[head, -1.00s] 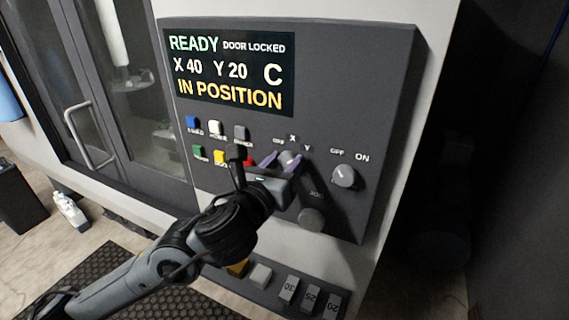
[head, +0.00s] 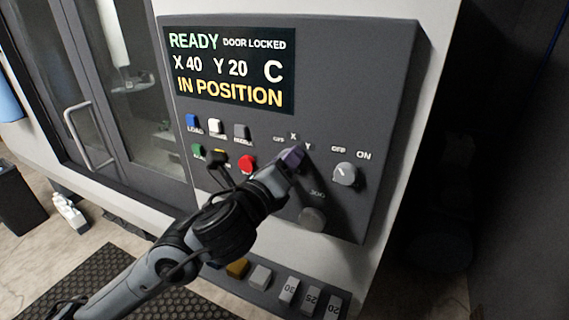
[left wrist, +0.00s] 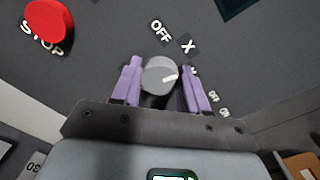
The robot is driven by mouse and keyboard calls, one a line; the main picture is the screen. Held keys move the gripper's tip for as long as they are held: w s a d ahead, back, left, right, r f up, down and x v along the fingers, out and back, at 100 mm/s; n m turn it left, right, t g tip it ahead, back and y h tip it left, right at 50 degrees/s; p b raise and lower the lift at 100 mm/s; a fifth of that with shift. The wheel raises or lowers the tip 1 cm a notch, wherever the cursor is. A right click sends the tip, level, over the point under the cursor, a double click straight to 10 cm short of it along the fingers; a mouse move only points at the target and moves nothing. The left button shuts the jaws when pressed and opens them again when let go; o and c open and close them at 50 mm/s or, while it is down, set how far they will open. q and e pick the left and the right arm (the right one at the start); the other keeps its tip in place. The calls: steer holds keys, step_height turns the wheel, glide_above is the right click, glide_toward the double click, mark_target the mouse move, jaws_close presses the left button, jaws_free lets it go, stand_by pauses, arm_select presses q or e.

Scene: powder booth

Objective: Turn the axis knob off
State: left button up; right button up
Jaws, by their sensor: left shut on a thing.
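The axis knob (left wrist: 159,76) is a round grey knob with a white pointer mark, seen in the left wrist view between the two purple fingers of my left gripper (left wrist: 160,84). Its mark points right and slightly up, toward the Y label beside the right finger. The OFF label (left wrist: 161,31) and X label (left wrist: 187,46) are above it. In the head view my left gripper (head: 292,158) is at the panel, shut on the axis knob, which it mostly hides. My right gripper is not in view.
A second OFF/ON knob (head: 345,174) stands close to the right, and the jog knob (head: 312,218) is just below. A red stop button (head: 246,164) and several coloured buttons are to the left. The display (head: 231,69) reads READY, DOOR LOCKED, X 40, Y 20, C, IN POSITION.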

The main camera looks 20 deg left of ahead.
arm_select(q)
steer(key=shift+f+n, duration=0.15)
steer(key=shift+n, duration=6.25)
steer(key=o, duration=1.1)
steer(key=shift+c, duration=0.2)
steer(key=s, duration=1)
steer(key=shift+s+a, duration=0.35)
steer(key=shift+s, duration=0.05)
steer(key=shift+f, duration=0.1)
